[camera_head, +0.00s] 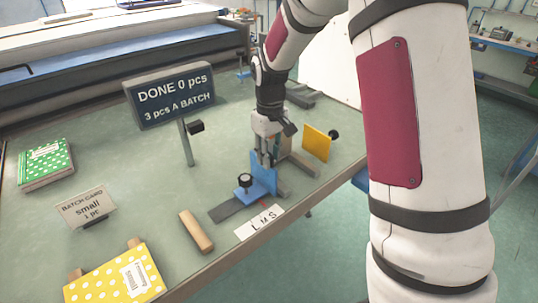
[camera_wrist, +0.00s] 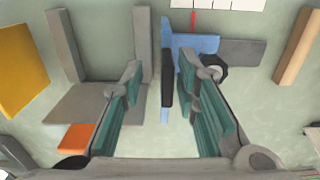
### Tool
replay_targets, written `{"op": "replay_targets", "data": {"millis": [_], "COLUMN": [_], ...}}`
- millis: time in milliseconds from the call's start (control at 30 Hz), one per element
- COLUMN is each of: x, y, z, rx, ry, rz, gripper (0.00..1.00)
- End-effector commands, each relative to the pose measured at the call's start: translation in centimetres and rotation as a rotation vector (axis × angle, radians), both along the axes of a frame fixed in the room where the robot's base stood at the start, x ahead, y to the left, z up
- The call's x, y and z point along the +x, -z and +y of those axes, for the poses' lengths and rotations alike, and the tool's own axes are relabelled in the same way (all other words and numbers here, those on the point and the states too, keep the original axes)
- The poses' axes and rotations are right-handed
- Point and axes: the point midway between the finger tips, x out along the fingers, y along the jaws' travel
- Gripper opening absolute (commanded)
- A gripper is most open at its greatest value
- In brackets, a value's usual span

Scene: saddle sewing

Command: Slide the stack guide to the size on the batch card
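The stack guide (camera_head: 262,178) is a blue upright plate on a blue foot with a black knob (camera_head: 245,180). It sits on a grey rail (camera_head: 226,211) beside a white L M S scale (camera_head: 259,223). In the wrist view its red pointer (camera_wrist: 193,20) is beside the scale's left part; the letters are not readable there. The batch card (camera_head: 87,206) reads "small, 1 pc". My gripper (camera_head: 265,158) is above the guide, pointing down. In the wrist view my gripper (camera_wrist: 162,78) is open, with the guide's plate (camera_wrist: 167,65) between its fingers, gaps on both sides.
A yellow plate (camera_head: 316,143) and grey blocks stand right of the guide. A wooden bar (camera_head: 196,232) lies left of the rail. A display (camera_head: 170,95) on a post stands behind. A green dotted booklet (camera_head: 46,163) and a yellow dotted one (camera_head: 113,275) lie at left.

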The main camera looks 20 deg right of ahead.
Motion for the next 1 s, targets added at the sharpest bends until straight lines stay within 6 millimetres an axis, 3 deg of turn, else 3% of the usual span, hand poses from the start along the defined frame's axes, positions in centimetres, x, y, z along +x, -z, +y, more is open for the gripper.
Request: {"op": "replay_targets", "data": {"millis": [233,700,1000], "x": [0.0,0.0,0.0], "y": [-0.9,-9.6,-12.0], "z": [0.1,0.0,0.0], "rx": [0.0,0.0,0.0], "ry": [0.0,0.001,0.0], "rz": [-0.001,-0.003,0.0], "gripper": [0.28,0.28,0.28]}}
